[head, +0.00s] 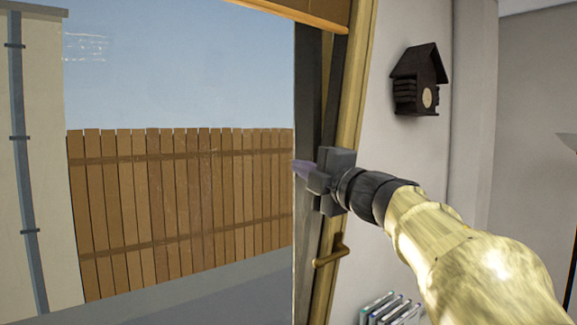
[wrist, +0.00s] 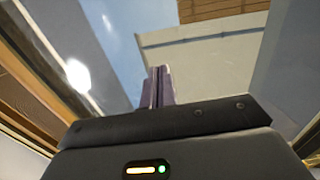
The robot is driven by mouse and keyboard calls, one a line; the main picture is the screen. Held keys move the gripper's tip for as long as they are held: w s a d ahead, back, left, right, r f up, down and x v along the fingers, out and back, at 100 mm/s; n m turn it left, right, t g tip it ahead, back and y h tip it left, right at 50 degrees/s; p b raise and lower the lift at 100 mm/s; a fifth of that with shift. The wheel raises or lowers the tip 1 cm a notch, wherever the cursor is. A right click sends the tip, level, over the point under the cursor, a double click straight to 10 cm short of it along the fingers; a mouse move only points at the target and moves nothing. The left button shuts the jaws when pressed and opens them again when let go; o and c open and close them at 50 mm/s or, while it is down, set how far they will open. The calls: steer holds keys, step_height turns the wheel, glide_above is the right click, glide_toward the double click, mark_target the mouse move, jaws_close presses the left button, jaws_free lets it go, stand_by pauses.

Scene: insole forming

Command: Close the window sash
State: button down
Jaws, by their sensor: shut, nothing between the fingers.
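The window shows in the head view as a tall pale-wood upright (head: 353,95) beside a dark vertical strip (head: 309,75), with a wooden bar across the top. A brass-coloured handle (head: 331,252) is low on the upright. I cannot tell for sure which of these parts belong to the sash or how far it stands open. In the wrist view the shut fingertips (wrist: 160,85) point up toward the outdoors.
A wooden fence (head: 180,205) and a pale building with a drainpipe (head: 22,150) are outside. A dark birdhouse (head: 418,82) hangs on the white wall right of the window. Several upright cases or books (head: 385,310) stand below my arm.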

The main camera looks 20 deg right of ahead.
mark_target(270, 154)
steer(key=p+x, duration=0.3)
steer(key=x, duration=0.5)
steer(key=shift+w+a, duration=0.1)
steer(key=shift+w, duration=0.3)
